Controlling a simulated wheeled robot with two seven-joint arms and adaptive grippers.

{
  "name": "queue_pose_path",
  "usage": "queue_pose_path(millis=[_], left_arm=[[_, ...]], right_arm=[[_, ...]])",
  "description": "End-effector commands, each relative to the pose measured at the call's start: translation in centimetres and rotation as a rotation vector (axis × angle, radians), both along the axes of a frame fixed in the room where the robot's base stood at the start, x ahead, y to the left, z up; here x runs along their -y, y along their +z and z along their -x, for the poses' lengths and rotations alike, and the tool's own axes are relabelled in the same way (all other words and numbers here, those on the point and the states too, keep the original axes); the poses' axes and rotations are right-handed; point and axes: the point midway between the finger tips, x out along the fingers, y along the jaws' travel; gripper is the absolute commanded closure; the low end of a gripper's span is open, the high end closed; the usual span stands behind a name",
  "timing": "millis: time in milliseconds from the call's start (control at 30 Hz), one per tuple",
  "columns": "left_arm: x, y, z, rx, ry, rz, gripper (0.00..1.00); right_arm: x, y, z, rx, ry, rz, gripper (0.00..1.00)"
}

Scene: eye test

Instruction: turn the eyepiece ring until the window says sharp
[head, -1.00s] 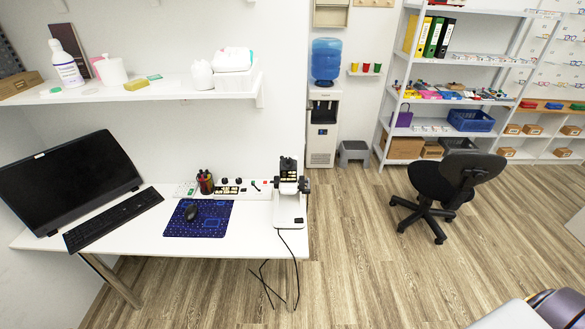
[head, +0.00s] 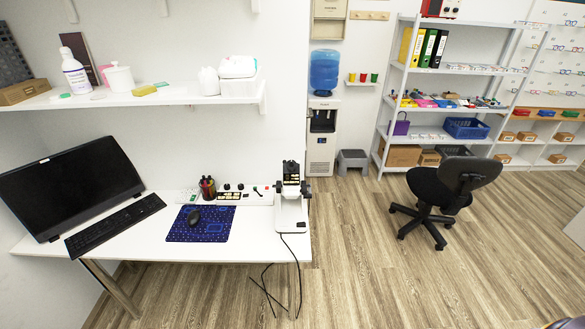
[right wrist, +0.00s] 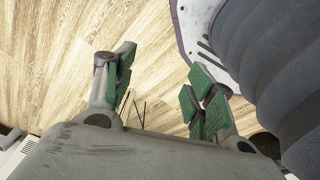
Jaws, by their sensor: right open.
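The eyepiece device (head: 291,212) stands upright at the right end of the white table in the head view. It has a white base and a black upper part (head: 291,178) with dark knobs at its sides. The ring and the window are too small to tell apart, and no word can be read. My right gripper (right wrist: 160,68) is open in the right wrist view, its green-padded fingers apart with nothing between them. Wooden floor shows beyond it, so it is away from the device. My left gripper is in neither view.
A cable hangs below the device. A wall shelf (head: 180,97) overhangs the table. A black chair (head: 450,190) stands right; floor between is clear.

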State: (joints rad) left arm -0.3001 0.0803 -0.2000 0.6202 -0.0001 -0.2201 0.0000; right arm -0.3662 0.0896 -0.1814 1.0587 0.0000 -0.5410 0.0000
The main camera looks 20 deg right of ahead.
Motion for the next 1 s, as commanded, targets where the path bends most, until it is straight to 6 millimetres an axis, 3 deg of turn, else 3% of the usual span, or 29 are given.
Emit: queue_pose_path(millis=[400, 1000], left_arm=[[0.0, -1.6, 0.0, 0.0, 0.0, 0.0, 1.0], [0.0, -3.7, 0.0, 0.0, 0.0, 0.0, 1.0]], right_arm=[[-1.1, 5.9, -6.9, 0.04, -0.009, -0.005, 0.45], [-2.0, 17.6, -13.1, 0.09, -0.019, -0.011, 0.45]])
